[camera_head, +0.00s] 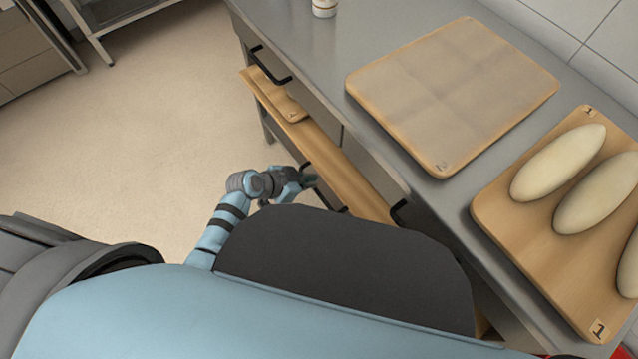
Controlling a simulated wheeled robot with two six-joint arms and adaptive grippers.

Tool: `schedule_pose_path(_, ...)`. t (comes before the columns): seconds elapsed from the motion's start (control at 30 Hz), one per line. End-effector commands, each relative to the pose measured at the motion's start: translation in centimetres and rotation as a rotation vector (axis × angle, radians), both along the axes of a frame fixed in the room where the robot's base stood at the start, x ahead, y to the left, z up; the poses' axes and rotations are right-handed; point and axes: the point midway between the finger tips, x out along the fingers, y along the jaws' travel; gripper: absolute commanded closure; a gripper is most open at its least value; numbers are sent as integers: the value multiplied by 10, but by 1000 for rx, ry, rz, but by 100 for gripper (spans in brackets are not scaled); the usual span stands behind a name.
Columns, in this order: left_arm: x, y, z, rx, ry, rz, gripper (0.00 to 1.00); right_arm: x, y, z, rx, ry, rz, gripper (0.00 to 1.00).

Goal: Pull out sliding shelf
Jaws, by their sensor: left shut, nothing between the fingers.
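The sliding shelf (335,160) is a long light-wood board under the drawers of the steel counter. It sticks out a little past the counter's front. A small wooden board (287,108) lies on its far end. My left gripper (307,180) is shut and empty beside the shelf's front edge, near a black handle (328,205). I cannot tell whether it touches the shelf or the handle. My own body hides the near end of the shelf. My right gripper is not in view.
The counter (308,54) holds a cloth-covered board (450,90), a board with several pale dough loaves (560,162) and a small container (324,8). Drawer handles (270,65) stick out above the shelf. The floor (150,120) to the left is clear.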

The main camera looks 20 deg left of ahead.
Motion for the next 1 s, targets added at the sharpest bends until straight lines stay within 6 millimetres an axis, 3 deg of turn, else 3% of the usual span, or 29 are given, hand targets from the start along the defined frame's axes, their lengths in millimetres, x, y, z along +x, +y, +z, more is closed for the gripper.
schedule_pose_path(0.1, 13, -11, -23, -2, 1, 2, 100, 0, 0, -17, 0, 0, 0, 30)
schedule_pose_path(0.3, 27, -23, -42, 0, 2, 3, 100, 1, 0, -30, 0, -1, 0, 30)
schedule_pose_path(0.67, 30, -25, -44, 1, 2, 4, 100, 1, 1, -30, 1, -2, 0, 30)
schedule_pose_path(1.0, 31, -10, -45, 4, 3, 15, 100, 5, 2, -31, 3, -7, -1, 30)
